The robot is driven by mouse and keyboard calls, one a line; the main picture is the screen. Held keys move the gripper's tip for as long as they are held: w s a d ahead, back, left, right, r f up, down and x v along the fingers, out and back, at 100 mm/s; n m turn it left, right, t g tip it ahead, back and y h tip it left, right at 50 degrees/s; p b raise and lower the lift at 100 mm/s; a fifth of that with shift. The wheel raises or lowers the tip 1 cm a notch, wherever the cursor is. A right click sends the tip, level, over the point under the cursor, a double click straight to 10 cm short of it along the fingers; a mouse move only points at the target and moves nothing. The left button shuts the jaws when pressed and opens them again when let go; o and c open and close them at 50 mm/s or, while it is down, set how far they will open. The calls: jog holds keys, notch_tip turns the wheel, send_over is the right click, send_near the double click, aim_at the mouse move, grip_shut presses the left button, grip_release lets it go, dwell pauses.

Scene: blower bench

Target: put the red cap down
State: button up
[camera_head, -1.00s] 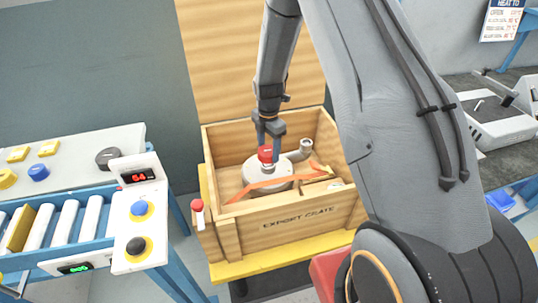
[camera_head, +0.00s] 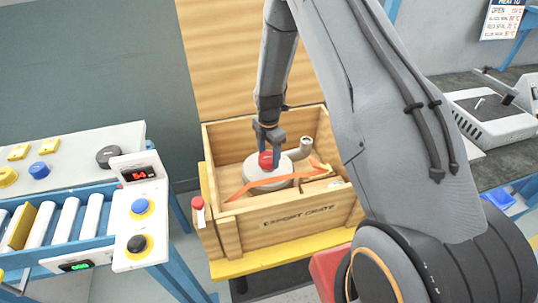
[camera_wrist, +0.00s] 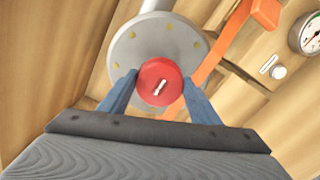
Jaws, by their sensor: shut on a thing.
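The red cap (camera_head: 266,160) is between the fingers of my gripper (camera_head: 268,136), over the round grey flanged part in the crate. In the wrist view the red cap (camera_wrist: 161,82) shows round, with a pale slot mark, and both blue fingers of my gripper (camera_wrist: 160,88) close on its sides. The grey flanged blower part (camera_wrist: 157,50) lies behind it; it also shows in the head view (camera_head: 262,181). I cannot tell whether the cap touches it. The wooden export crate (camera_head: 290,215) surrounds them.
An orange strap (camera_head: 246,186) crosses the crate's inside. A pipe stub (camera_head: 303,149) stands right of the cap. A round gauge (camera_wrist: 312,34) shows in the wrist view. A small red-topped item (camera_head: 198,204) is at the crate's left front corner. A control panel (camera_head: 140,225) stands left.

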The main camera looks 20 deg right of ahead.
aim_at(269, 156)
jog(key=o, duration=1)
jog(key=shift+r+p, duration=0.4)
jog(key=shift+r, duration=0.2)
notch_tip(269, 156, up, 11)
jog(key=b, duration=0.3)
jog(key=s+r+m, duration=0.3)
jog(key=s+m, duration=0.4)
jog(key=s, duration=0.1)
jog(key=s+r+m, duration=0.4)
jog(key=s+m, duration=0.4)
jog(key=s+r+m, duration=0.3)
jog(key=s+m, duration=0.4)
jog(key=s, duration=0.2)
jog(key=shift+r+t, duration=0.15)
jog(key=shift+t, duration=0.25)
